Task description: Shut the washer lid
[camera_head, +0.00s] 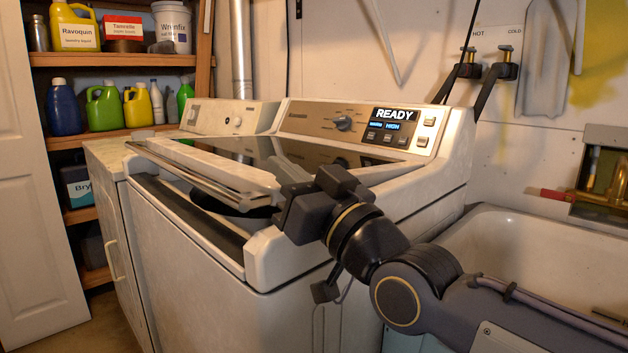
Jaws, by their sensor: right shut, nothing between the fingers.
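The washer (205,268) is a white top-loader with a lit panel (395,116) reading READY. Its lid (205,168) has a dark glass pane and a pale frame. The lid is tilted at a low angle, with its front edge raised above the rim and a dark gap showing the drum opening (215,205) beneath. My right gripper (287,180) is shut and empty at the lid's right front corner. It overlaps the lid in the picture; I cannot tell whether it touches. The gripper and wrist hide part of the lid's right side. My left gripper is not in view.
A white sink (530,250) stands at the right, with my right arm passing in front of it. A second white appliance (108,165) stands left of the washer. Shelves (115,60) with bottles are at the back left. Hot and cold taps (490,70) are on the wall.

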